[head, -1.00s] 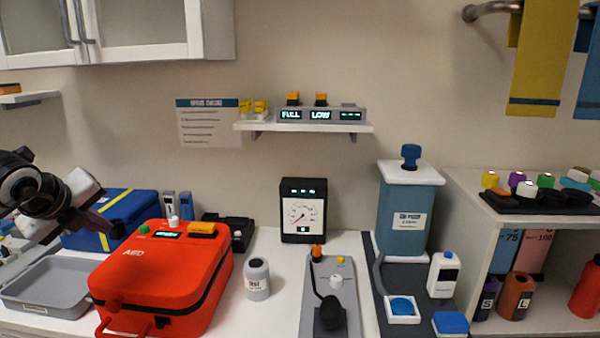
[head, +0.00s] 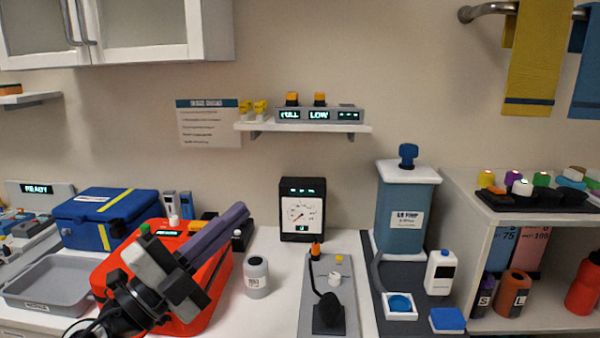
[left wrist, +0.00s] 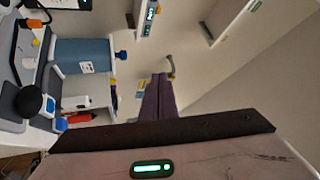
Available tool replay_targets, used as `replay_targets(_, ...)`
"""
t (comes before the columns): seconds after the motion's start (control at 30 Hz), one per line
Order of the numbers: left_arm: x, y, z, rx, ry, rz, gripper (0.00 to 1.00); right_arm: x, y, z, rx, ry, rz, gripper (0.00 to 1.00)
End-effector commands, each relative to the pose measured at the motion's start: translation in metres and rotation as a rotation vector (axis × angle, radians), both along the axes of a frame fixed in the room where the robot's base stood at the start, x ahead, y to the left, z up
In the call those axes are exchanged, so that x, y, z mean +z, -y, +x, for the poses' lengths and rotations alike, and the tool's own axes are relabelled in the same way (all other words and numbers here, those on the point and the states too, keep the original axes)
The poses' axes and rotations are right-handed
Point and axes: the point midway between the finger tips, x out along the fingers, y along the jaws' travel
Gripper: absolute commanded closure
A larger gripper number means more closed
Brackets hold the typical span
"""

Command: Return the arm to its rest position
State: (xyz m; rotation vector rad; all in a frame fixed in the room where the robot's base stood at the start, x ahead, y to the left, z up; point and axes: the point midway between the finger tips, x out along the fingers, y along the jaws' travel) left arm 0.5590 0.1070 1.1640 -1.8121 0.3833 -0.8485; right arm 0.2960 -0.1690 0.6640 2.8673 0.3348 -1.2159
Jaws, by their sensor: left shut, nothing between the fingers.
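My left gripper (head: 240,212) reaches up and to the right from the lower left in the head view, in front of the red AED case (head: 212,285). Its long purple fingers are pressed together with nothing between them. The fingers also show shut in the left wrist view (left wrist: 158,95), pointing toward the wall. The arm hides much of the red case. My right gripper is in neither view.
A grey tray (head: 20,296) and a blue case (head: 85,232) stand at the left. A white jar (head: 257,280), gauge (head: 302,212), microphone panel (head: 342,270) and blue pump tank (head: 402,218) stand to the right. A shelf (head: 350,128) juts from the wall above.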

Motion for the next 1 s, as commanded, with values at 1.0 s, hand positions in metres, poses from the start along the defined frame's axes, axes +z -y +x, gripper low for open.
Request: replay_targets(1.0, -0.370, -0.122, -0.278, 1.034, -1.761, -0.680, 1.00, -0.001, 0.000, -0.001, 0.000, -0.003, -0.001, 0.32)
